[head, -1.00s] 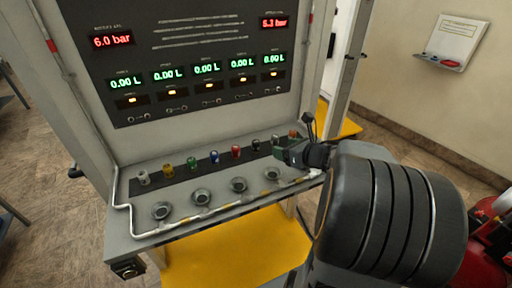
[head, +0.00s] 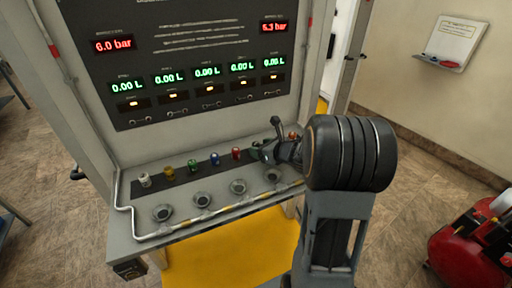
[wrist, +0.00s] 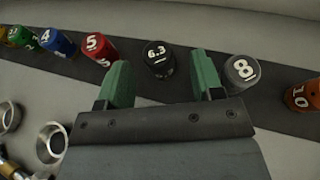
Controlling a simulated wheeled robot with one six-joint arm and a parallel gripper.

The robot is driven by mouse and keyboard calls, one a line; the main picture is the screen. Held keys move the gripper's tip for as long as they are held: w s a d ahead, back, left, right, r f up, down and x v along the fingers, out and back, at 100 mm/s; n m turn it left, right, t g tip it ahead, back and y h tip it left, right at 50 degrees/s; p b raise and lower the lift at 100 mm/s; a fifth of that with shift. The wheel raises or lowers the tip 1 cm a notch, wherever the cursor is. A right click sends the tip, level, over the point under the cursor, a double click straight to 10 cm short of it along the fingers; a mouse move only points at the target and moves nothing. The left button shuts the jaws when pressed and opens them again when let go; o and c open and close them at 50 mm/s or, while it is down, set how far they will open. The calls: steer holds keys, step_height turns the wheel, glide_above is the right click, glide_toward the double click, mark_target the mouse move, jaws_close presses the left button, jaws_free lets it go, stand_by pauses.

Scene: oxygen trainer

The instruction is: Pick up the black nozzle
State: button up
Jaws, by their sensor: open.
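The black nozzle (wrist: 158,57), marked 6.3, stands on the dark strip in the wrist view. It shows between and just beyond the two green fingertips of my gripper (wrist: 160,82). My gripper is open and empty, and the nozzle appears apart from both fingers. In the head view my gripper (head: 262,151) is over the right part of the bench row, and it hides the black nozzle there.
A red nozzle (wrist: 100,48) stands left of the black one and a grey nozzle (wrist: 241,71) right of it. An orange nozzle (wrist: 303,96) is farther right. Round metal sockets (head: 238,187) line the bench front. The panel (head: 200,50) rises behind.

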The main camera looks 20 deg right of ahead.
steer(key=shift+x, duration=1.05)
steer(key=shift+c, duration=0.2)
steer(key=c, duration=1)
steer(key=shift+r, duration=0.1)
